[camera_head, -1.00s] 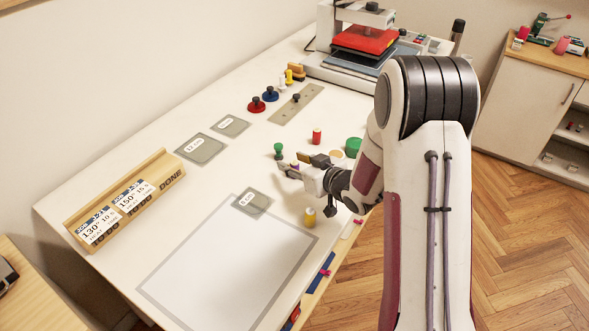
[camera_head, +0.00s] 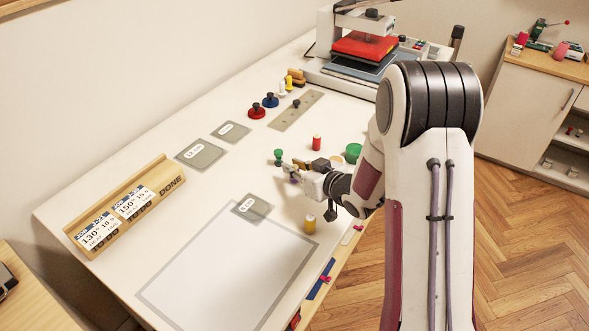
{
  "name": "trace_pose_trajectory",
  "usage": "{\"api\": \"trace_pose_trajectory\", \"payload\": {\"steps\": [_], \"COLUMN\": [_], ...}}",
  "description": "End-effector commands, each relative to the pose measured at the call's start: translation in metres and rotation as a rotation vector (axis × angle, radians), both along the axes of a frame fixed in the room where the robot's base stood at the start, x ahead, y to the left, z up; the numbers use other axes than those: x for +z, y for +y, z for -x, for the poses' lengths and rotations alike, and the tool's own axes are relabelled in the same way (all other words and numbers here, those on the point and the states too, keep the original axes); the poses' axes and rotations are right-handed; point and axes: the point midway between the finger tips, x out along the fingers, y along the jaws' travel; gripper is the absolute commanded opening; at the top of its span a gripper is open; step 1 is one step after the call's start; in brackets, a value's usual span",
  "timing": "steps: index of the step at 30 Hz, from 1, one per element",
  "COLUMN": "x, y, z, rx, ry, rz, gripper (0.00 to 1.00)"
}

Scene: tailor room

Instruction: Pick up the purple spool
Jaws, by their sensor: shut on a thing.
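The purple spool (camera_head: 294,180) shows only as a small purple patch at my gripper's fingers, above the white table; most of it is hidden. My gripper (camera_head: 290,170) is shut on it, with the fingers pointing left. Whether the spool touches the table is too small to tell.
A green spool (camera_head: 278,156) stands just beyond my fingertips, a red spool (camera_head: 316,143) behind, and a yellow spool (camera_head: 310,224) in front. A green round thing (camera_head: 353,152) is close by my wrist. A wooden DONE rack (camera_head: 125,206) stands left; the heat press (camera_head: 362,48) stands at the back.

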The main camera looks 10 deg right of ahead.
Motion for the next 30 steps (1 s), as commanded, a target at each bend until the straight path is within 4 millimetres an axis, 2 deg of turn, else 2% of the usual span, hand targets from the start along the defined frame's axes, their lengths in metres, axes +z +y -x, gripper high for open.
{"api": "trace_pose_trajectory", "payload": {"steps": [7, 21, 30], "x": [0.022, 0.077, 0.093], "y": [0.0, 0.0, 0.0], "z": [0.0, 0.0, 0.0], "rx": [0.0, 0.0, -0.001], "ry": [-0.003, -0.003, -0.001], "rz": [0.001, 0.001, 0.001], "gripper": [0.04, 0.04, 0.04]}}
